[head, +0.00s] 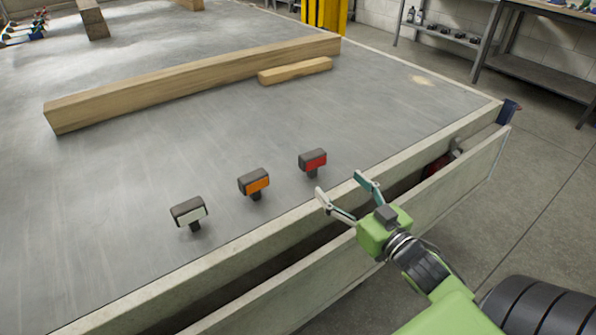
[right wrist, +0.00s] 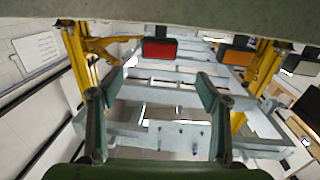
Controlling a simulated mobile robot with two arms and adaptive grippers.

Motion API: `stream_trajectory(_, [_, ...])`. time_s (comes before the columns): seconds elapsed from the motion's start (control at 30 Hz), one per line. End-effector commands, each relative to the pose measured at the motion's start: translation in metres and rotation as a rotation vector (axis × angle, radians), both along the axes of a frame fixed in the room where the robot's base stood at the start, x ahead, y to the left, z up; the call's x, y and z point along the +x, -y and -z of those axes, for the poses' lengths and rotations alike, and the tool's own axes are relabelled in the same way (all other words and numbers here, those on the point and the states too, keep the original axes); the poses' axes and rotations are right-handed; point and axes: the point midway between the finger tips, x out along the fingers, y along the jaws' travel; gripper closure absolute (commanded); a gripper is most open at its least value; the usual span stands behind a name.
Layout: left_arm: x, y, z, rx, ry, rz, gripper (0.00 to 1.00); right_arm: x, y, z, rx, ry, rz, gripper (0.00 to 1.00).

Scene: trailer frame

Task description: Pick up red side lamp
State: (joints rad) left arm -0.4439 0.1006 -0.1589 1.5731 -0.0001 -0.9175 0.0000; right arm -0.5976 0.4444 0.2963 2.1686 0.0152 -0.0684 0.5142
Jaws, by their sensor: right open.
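The red side lamp (head: 315,161), a dark block with a red face on a short stem, stands on the grey metal surface near its front edge, the rightmost of three lamps. My right gripper (head: 340,184) is open and empty over the edge board, a little to the right of and nearer than the lamp, not touching it. In the right wrist view the red lamp (right wrist: 160,50) shows beyond the open fingers (right wrist: 161,82), roughly centred between them. My left gripper is not in view.
An orange lamp (head: 255,184) and a white lamp (head: 189,213) stand to the left of the red one. A long wooden beam (head: 200,80) and a short wooden block (head: 295,70) lie farther back. A raised board (head: 400,232) runs along the front, with a gap behind it.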

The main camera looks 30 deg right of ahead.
Motion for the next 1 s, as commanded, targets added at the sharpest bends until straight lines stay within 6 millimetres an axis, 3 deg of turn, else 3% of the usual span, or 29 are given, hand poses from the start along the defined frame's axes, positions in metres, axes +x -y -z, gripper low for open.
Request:
stream_trajectory(0.4, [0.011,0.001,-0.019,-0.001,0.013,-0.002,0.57,0.063,0.001,0.0,-0.002,0.002,0.0,0.31])
stream_trajectory(0.8, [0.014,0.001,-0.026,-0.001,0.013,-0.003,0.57,0.091,0.001,0.002,-0.001,0.001,0.001,0.31])
stream_trajectory(1.0, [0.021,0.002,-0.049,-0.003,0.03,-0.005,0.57,0.118,-0.001,0.006,-0.002,0.002,0.001,0.31])
